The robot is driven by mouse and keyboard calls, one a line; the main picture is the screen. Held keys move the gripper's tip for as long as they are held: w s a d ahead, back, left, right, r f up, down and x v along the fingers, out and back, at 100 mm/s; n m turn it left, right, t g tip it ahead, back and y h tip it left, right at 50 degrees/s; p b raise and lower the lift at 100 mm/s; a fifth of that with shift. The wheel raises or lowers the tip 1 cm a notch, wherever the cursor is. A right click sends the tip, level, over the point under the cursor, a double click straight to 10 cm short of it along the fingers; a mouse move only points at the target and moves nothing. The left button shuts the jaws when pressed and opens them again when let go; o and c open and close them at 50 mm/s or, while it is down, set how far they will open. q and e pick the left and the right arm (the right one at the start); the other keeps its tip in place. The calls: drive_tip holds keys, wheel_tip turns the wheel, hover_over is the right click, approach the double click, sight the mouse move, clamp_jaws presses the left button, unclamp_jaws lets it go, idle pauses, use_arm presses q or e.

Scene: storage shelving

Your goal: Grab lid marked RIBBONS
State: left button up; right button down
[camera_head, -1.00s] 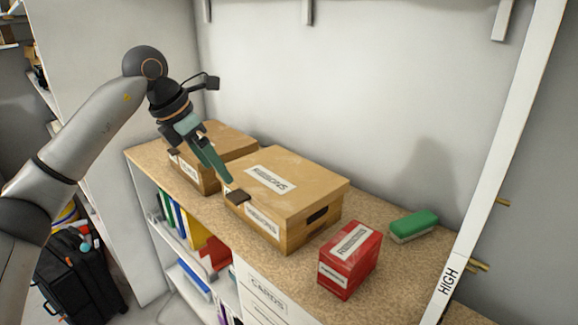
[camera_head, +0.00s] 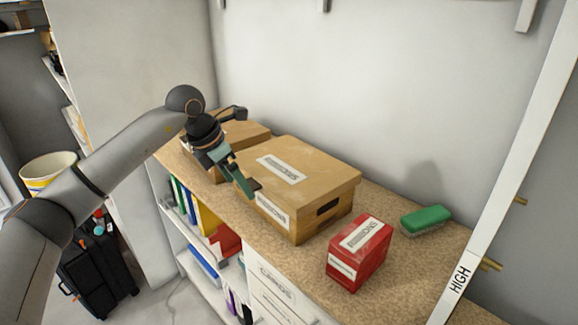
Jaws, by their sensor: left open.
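The RIBBONS lid (camera_head: 325,173) is the tan cardboard lid on the middle box (camera_head: 308,227); it sits flat on the box and has a white label on top. A second label shows on the box's front, and a dark hand hole on its right end. My left gripper (camera_head: 246,186) is open at the lid's front left corner, angled down, with one green finger and its dark pad in front of the lid edge. I cannot tell whether it touches. Its other finger is mostly hidden. My right gripper is not in view.
Another tan box (camera_head: 240,135) stands behind my left gripper. A red box (camera_head: 359,254) and a green and white eraser-like block (camera_head: 425,220) are to the right on the speckled shelf top (camera_head: 300,262). A white upright (camera_head: 500,170) marked HIGH stands at the right.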

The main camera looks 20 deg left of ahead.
use_arm(q)
drive_tip(key=shift+x, duration=0.75)
drive_tip(key=shift+c, duration=0.3)
drive_tip(key=c, duration=1.4)
drive_tip(key=shift+w, duration=0.1)
drive_tip(key=shift+c, duration=0.2)
drive_tip(key=shift+r, duration=0.15)
